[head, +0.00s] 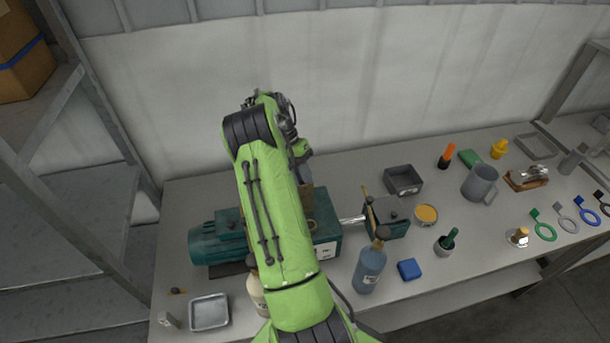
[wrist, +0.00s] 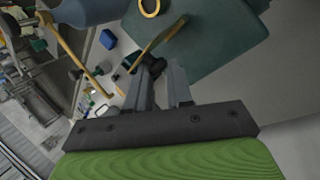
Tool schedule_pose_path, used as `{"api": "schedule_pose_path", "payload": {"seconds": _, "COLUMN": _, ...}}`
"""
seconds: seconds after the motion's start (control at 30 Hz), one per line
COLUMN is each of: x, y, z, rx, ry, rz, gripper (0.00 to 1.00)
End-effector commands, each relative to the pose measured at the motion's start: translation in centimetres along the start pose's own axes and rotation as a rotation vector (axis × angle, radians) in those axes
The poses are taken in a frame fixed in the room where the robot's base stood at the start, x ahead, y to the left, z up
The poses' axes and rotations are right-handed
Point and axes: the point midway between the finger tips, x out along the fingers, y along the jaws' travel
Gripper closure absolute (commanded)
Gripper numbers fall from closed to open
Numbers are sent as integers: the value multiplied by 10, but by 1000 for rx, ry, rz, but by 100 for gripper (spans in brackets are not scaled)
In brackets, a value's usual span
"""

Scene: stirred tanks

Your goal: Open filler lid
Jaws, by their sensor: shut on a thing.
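The teal gearbox with its motor (head: 205,243) lies on the bench, partly hidden behind my green arm. The brass filler lid (head: 306,194) stands raised, seen nearly edge-on, above the housing. A brass ring around the filler opening (head: 311,225) shows just below it. In the wrist view the lid (wrist: 158,38) is a thin tilted brass plate at my fingertips, and the ring (wrist: 149,8) lies on the teal housing (wrist: 215,40) beyond it. My gripper (wrist: 161,68) is shut on the lid, with a gap between the fingers. The exact contact is hard to see.
A blue-grey bottle (head: 369,268) and a cream bottle (head: 256,294) stand in front of the gearbox. A shaft leads right to a teal block (head: 388,217). A metal tray (head: 209,312) lies front left. Mug, tins and tools crowd the right bench.

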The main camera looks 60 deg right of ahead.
Motion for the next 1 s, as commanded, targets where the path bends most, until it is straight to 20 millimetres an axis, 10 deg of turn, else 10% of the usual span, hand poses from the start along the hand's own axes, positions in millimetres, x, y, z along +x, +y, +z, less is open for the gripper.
{"api": "schedule_pose_path", "payload": {"seconds": 0.37, "x": 6, "y": -7, "z": 7, "rx": -27, "ry": -21, "rz": 10, "gripper": 100}}
{"api": "schedule_pose_path", "payload": {"seconds": 0.4, "x": 6, "y": -7, "z": 7, "rx": -27, "ry": -22, "rz": 10, "gripper": 74}}
{"api": "schedule_pose_path", "payload": {"seconds": 0.57, "x": 6, "y": -6, "z": 7, "rx": -24, "ry": -24, "rz": 11, "gripper": 52}}
{"api": "schedule_pose_path", "payload": {"seconds": 1.0, "x": 4, "y": -4, "z": 6, "rx": -16, "ry": -22, "rz": 10, "gripper": 52}}
